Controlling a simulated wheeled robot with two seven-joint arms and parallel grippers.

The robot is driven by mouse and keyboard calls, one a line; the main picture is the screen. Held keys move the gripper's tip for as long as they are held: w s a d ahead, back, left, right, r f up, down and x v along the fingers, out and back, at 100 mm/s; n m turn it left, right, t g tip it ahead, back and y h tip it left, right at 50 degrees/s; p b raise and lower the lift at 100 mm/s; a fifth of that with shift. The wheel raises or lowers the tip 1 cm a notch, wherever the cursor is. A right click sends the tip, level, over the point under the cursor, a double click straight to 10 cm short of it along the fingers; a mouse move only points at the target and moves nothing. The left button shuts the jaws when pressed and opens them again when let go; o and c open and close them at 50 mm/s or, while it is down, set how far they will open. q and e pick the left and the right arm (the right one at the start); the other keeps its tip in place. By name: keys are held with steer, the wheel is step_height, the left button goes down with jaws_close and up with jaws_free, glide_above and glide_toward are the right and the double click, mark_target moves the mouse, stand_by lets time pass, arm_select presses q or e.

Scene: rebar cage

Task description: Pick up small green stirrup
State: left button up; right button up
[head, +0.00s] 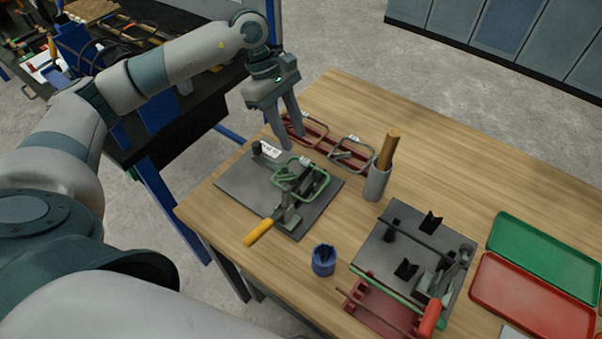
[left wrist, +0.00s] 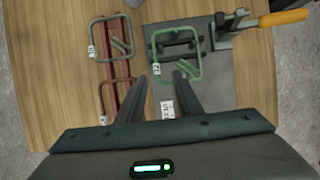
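The green stirrup (head: 327,187) is a small rounded-square loop on the dark bending plate (head: 237,190), at a clamp with a yellow handle (head: 258,232). In the left wrist view the green stirrup (left wrist: 201,52) shows near the top, with a white number tag at its left side. My left gripper (head: 293,142) is open and empty, pointing down above the plate's far edge. In the left wrist view its fingers (left wrist: 162,76) are apart, just below the loop, with no visible contact. My right gripper is not in view.
A blue cup (head: 324,261), second fixture (head: 375,243), green tray (head: 545,252) and red tray (head: 530,302) are nearer or right.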

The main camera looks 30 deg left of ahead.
mark_target(304, 159)
arm_select(q)
steer(key=shift+d+f, duration=0.2)
steer(key=shift+f, duration=0.35)
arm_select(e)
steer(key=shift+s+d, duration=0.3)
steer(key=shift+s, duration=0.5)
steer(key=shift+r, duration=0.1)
